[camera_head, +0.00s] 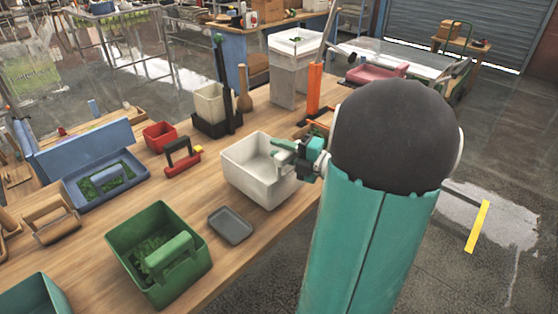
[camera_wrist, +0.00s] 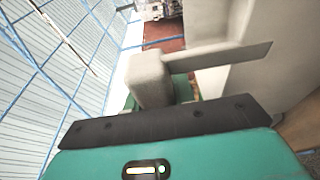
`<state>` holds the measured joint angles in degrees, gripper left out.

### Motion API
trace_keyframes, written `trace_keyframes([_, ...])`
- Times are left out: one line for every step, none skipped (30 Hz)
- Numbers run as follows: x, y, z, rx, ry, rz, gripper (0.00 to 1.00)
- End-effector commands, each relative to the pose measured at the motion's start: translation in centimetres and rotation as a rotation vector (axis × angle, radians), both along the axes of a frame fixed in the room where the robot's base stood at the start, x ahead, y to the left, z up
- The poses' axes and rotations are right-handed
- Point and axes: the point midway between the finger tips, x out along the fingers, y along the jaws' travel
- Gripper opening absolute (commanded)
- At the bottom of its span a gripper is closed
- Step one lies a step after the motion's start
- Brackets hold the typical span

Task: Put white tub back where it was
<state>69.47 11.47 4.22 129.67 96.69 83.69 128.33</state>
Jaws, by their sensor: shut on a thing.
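The white tub (camera_head: 250,178) is an open box near the right edge of the wooden table, upright or nearly so. My gripper (camera_head: 290,150) is at the tub's right side and is shut on it there. The teal fingers reach over the rim, and the tub looks empty. I cannot tell whether its base touches the table. In the wrist view a pale wall, apparently the tub (camera_wrist: 255,85), fills the right side, with a beige block and flat strip in front of my gripper's dark bar.
A green bin (camera_head: 125,237) with a green scoop and a small grey tray (camera_head: 230,225) are at the front. A cream container in a black stand (camera_head: 217,122) and a white box (camera_head: 287,85) with an orange clamp (camera_head: 314,90) stand behind.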

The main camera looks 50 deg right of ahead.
Motion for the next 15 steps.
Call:
trace_keyframes([0.2,0.0,-0.2,0.000,-0.001,0.000,0.00])
trace_keyframes([0.4,0.0,-0.4,0.000,-0.001,0.001,0.00])
trace_keyframes([0.6,0.0,-0.7,0.001,-0.001,0.001,0.00])
trace_keyframes([0.8,0.0,-1.1,0.002,0.000,0.001,0.00])
trace_keyframes([0.7,0.0,-1.6,0.003,0.001,0.000,0.00])
trace_keyframes([0.6,0.0,-2.2,0.004,0.001,0.000,0.00])
trace_keyframes([0.6,0.0,-2.7,0.004,0.001,-0.001,0.00])
trace_keyframes([0.6,-0.1,-3.1,0.004,0.001,-0.001,0.00])
trace_keyframes([0.6,0.0,-3.5,0.003,0.000,-0.001,0.00])
trace_keyframes([0.6,0.0,-3.7,0.002,0.000,-0.001,0.00])
trace_keyframes([0.6,0.0,-3.8,0.001,-0.001,-0.001,0.00])
trace_keyframes([0.6,0.0,-3.8,-0.001,-0.001,-0.001,0.00])
trace_keyframes([0.6,0.0,-3.8,-0.002,-0.001,-0.001,0.00])
trace_keyframes([0.6,0.0,-3.7,-0.002,-0.001,-0.001,0.00])
trace_keyframes([0.6,0.0,-3.7,-0.002,-0.001,-0.001,0.00])
